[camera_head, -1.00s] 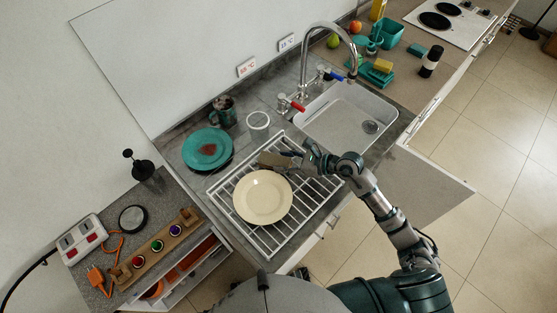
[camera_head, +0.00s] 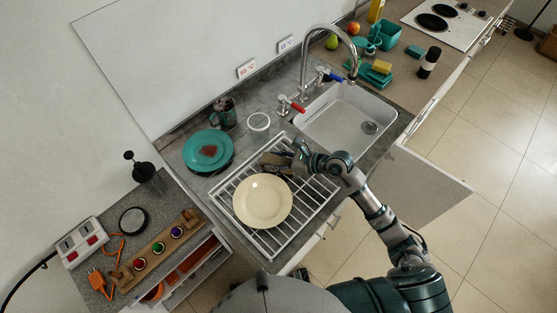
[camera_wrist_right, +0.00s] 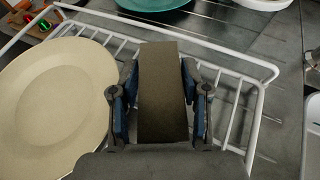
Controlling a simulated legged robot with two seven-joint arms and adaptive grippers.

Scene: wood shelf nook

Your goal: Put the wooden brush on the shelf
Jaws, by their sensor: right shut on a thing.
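My right gripper (camera_head: 287,158) is over the back part of the white wire dish rack (camera_head: 243,225). It is shut on a flat brown-grey block, which I take as the wooden brush (camera_head: 272,158). In the right wrist view the brush (camera_wrist_right: 162,105) sits between the two fingers (camera_wrist_right: 160,75), its long side pointing away from the palm. I cannot see any bristles. A cream plate (camera_head: 263,201) lies in the rack beside the gripper. An open shelf space (camera_head: 194,262) shows under the left counter. My left gripper is not in view.
A teal plate (camera_head: 196,161) with a brown patch, a mug (camera_head: 223,112) and a glass (camera_head: 259,122) stand behind the rack. The sink (camera_head: 335,125) and tall tap are to the right. A wooden holder (camera_head: 150,256) with coloured pieces sits on the left counter.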

